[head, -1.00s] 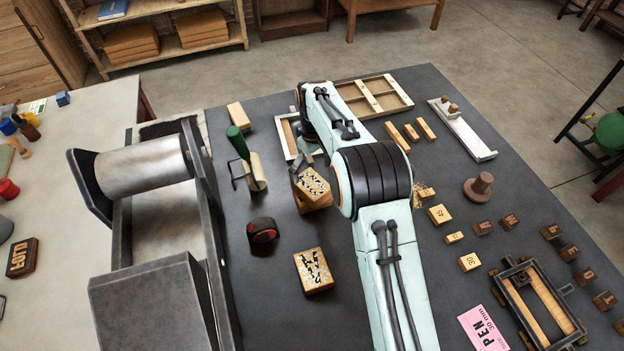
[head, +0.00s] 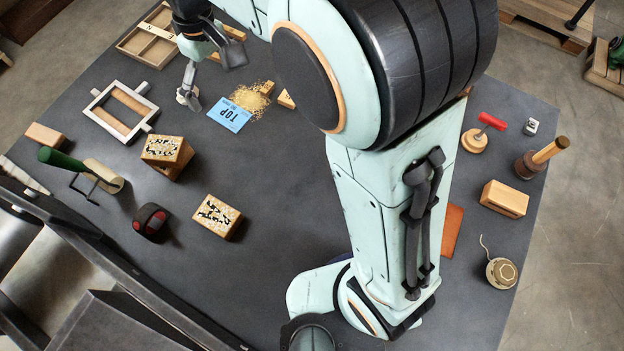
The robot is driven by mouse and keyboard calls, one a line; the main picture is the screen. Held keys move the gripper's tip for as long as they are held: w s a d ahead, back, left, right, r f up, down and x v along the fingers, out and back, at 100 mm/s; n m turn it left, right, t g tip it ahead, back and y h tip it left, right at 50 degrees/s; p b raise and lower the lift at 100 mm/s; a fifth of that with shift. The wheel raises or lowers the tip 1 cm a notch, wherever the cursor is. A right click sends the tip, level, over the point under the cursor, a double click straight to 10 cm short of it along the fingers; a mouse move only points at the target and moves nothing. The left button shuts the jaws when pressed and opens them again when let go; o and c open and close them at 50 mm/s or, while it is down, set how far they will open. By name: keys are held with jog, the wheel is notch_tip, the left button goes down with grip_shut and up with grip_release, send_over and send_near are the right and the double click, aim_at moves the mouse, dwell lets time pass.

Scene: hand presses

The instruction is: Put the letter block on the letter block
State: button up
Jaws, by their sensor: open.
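One letter block (head: 163,148) has a white-and-black lettered top and wooden sides. It appears to rest, slightly offset, on a second wooden block (head: 174,172), whose top face is hidden. Another letter block (head: 216,213) lies apart on the dark table, to the lower right of that pair, lettered face up. My gripper (head: 212,80) is at the upper left of the head view, beyond the blocks and clear of them. Its fingers are spread, with no letter block between them.
A white-edged wooden frame (head: 97,114), a green-handled tool (head: 65,160) and a black-and-red round object (head: 150,219) surround the blocks. A blue TOP card (head: 230,115) lies near my gripper. The press is at lower left. Dark table (head: 270,200) is clear right of the blocks.

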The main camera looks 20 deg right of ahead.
jog(key=s+d+f+m, duration=0.1)
jog(key=s+d+m, duration=0.2)
jog(key=s+d, duration=0.3)
jog(key=s+d+f+m, duration=0.1)
jog(key=s+d+m, duration=0.2)
jog(key=s, duration=1.2)
jog(key=d, duration=0.3)
jog(key=shift+m+y, duration=0.3)
jog(key=shift+m, duration=0.1)
